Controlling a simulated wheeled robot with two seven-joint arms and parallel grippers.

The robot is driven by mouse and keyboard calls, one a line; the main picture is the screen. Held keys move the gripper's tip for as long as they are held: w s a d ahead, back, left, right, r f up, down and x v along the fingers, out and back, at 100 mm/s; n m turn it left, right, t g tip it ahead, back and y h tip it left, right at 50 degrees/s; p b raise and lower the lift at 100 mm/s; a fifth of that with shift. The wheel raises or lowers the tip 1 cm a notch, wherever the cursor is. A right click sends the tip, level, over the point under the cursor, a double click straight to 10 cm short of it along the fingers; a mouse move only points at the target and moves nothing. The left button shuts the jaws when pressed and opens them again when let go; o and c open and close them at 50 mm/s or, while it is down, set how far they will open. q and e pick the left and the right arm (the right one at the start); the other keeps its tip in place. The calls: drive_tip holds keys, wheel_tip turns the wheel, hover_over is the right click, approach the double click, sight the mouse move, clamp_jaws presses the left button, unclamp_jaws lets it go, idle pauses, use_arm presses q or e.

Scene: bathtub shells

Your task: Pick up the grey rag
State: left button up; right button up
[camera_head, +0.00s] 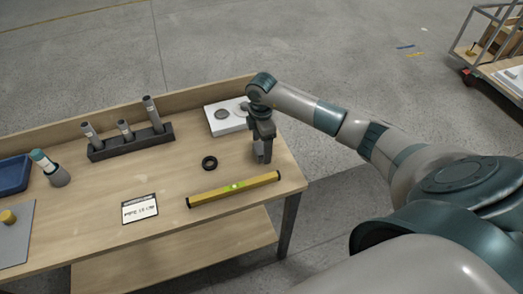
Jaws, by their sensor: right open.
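My right gripper (263,158) points down over the right end of the wooden workbench (175,174), and it is open. Small grey shapes show around its fingertips; I cannot tell whether any of this is the grey rag or only the fingers. No other clear grey rag shows on the bench, and the gripper hides part of the top there. My left gripper is not in view.
A yellow level (233,188) lies just in front of the right gripper. A black ring (209,162) lies to its left, and a white box (226,118) stands behind. A dark holder (131,143) with grey tubes, a bottle (50,168) and a label card (140,208) are farther left.

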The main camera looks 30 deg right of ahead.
sight(261, 148)
drive_tip(key=c, duration=1.1)
drive_tip(key=shift+r, duration=0.15)
drive_tip(key=shift+w+r+b, duration=0.1)
drive_tip(key=shift+r+b, duration=0.3)
drive_tip(key=shift+r, duration=0.05)
wheel_tip(261, 148, up, 2)
drive_tip(key=shift+r+b, duration=0.15)
drive_tip(key=shift+b, duration=0.5)
drive_tip(key=shift+s+d+r+b, duration=0.7)
drive_tip(key=shift+s+d+r, duration=0.45)
drive_tip(key=shift+s, duration=0.55)
drive_tip(key=shift+s+d+r+b, duration=0.75)
drive_tip(key=shift+s+r, duration=0.65)
drive_tip(key=shift+s, duration=0.35)
drive_tip(key=shift+s+d+r+b, duration=0.6)
drive_tip(key=shift+s+d+r, duration=0.55)
drive_tip(key=shift+s, duration=0.55)
drive_tip(key=shift+o, duration=0.4)
drive_tip(key=shift+a+r, duration=0.1)
